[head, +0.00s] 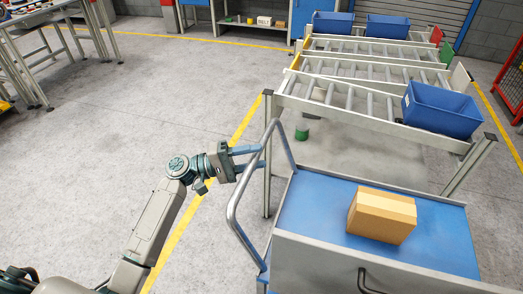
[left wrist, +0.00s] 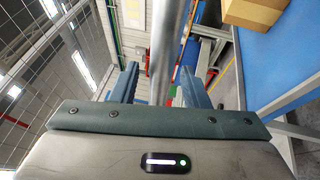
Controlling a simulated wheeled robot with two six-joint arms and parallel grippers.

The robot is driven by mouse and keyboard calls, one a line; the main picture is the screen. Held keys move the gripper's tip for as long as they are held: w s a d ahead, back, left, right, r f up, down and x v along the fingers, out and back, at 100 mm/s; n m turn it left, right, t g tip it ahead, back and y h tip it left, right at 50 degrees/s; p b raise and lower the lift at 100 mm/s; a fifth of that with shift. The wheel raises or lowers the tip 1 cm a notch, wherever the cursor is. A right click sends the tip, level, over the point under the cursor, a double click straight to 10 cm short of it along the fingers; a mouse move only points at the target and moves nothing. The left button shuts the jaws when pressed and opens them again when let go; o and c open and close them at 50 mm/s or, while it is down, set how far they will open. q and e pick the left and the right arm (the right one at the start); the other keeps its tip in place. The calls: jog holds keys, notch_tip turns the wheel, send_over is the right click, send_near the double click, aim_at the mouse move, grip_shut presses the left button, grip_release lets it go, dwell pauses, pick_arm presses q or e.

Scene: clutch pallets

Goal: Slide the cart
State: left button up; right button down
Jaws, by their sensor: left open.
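The cart (head: 317,208) has a blue top, a grey front panel and a bent metal handle (head: 236,205) on its left side. A cardboard box (head: 382,215) sits on the cart's top, and part of the box shows in the left wrist view (left wrist: 257,12). My left gripper (head: 256,158) is open at the upper part of the handle. In the left wrist view, the handle bar (left wrist: 165,40) runs between the two spread fingers (left wrist: 160,88), with gaps on both sides. My right gripper is not in view.
A roller conveyor rack (head: 360,118) stands just behind the cart, with a blue bin (head: 441,108) on its near end. More blue bins (head: 387,27) stand at the back. The grey floor at left is clear, crossed by a yellow line (head: 189,233).

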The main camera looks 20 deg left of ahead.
pick_arm(q)
jog(key=shift+x, duration=1.25)
jog(key=shift+c, duration=0.3)
grip_shut()
